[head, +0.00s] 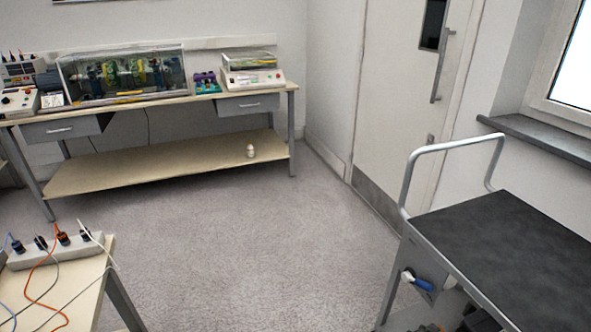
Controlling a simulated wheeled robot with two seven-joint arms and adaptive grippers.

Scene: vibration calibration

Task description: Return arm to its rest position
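Neither of my arms shows in the head view, and neither gripper can be seen. The view holds a room with a workbench (180,100) along the back wall. On the bench stands a clear-covered machine (122,76) with green and yellow parts inside. To its right are a small purple and teal item (206,83) and a white instrument (252,77) with a clear lid.
A cart (510,240) with a dark top and metal handle stands at right. A table corner (85,290) at lower left carries a power strip (55,252) with plugged cables. A small white object (250,151) sits on the bench's lower shelf. The middle floor is clear.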

